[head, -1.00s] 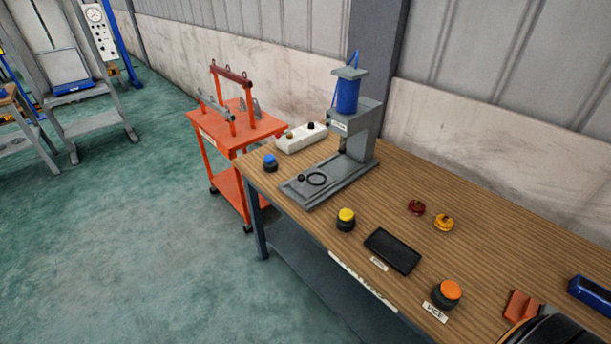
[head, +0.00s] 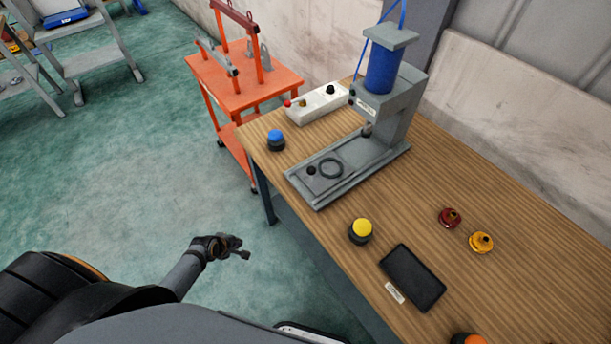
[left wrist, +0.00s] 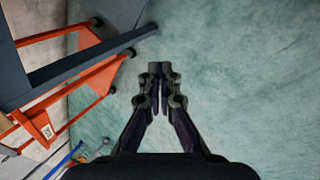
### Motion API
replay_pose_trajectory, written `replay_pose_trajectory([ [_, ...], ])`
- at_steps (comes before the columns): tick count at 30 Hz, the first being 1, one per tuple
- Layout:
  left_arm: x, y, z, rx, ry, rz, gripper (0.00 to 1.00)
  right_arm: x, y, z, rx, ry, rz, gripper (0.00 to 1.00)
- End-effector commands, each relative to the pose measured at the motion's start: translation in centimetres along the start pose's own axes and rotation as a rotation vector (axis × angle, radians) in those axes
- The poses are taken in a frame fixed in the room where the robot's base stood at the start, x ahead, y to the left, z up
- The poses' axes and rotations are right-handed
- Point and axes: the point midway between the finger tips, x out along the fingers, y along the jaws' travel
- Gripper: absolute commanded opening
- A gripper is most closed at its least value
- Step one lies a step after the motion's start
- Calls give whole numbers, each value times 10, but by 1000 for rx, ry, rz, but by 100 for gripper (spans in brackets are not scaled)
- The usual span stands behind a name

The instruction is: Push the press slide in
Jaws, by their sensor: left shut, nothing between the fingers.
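The press (head: 390,110) stands on the wooden bench, with a blue cylinder (head: 382,70) on top. Its flat grey slide (head: 322,181) lies at the front of the base, out from under the press head, with a black knob (head: 311,170) and a dark ring (head: 330,167) on it. My left gripper (head: 243,249) is over the floor, left of the bench and apart from the press. In the left wrist view the left gripper (left wrist: 159,72) has its fingers together with nothing between them. My right gripper is not in view.
The bench (head: 520,215) also holds a blue button (head: 275,141), a yellow button (head: 361,231), a white control box (head: 318,103), a black tablet (head: 412,277), a red part (head: 449,218) and a yellow part (head: 481,242). An orange cart (head: 250,88) stands behind. Floor left of the bench is clear.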

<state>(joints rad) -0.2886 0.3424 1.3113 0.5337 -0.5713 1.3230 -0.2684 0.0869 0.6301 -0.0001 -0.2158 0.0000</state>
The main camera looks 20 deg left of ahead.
Motion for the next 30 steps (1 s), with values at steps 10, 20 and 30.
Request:
replay_pose_trajectory([
  [10, -160, 195, 94, -935, -447, 21, 0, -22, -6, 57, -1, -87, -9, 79],
  [20, -178, 208, 113, -1040, -509, -28, 0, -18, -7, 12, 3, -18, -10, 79],
  [30, -122, 222, 140, -1042, -510, -28, 0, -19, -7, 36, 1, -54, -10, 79],
])
